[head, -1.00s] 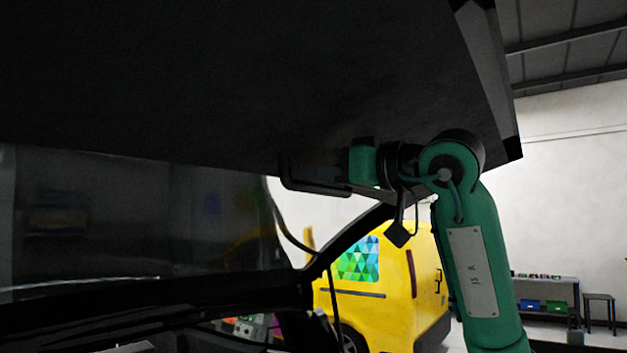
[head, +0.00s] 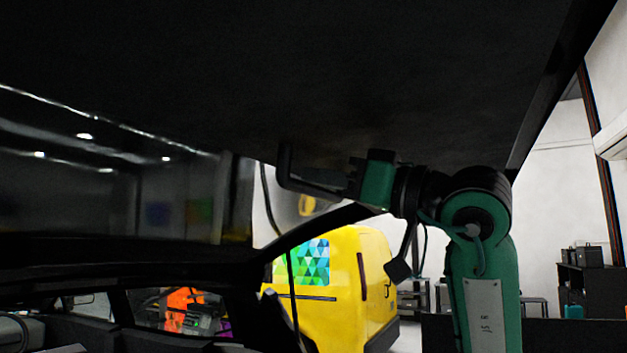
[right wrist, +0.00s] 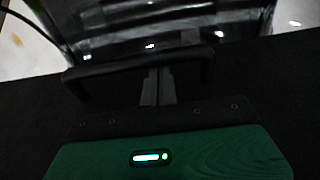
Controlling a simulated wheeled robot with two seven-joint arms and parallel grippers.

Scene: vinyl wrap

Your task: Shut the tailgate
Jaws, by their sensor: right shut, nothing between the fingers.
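The tailgate (head: 330,70) is raised. Its broad dark underside fills the top of the head view, and its edge slopes down at the right. A dark glass pane (head: 110,185), apparently the car's rear window, shows at the left. My right gripper (head: 312,183) is shut and empty, just under the tailgate's lower part. Its dark fingers overlap the panel in the picture, and I cannot tell whether they touch it. In the right wrist view the closed fingers (right wrist: 158,86) show against the dark panel (right wrist: 285,95). My left gripper is out of view.
A yellow van (head: 345,285) with a coloured triangle pattern stands beyond the car. The car's dark body and side windows lie at lower left. A dark cabinet (head: 590,290) stands at the far right, with pale wall behind.

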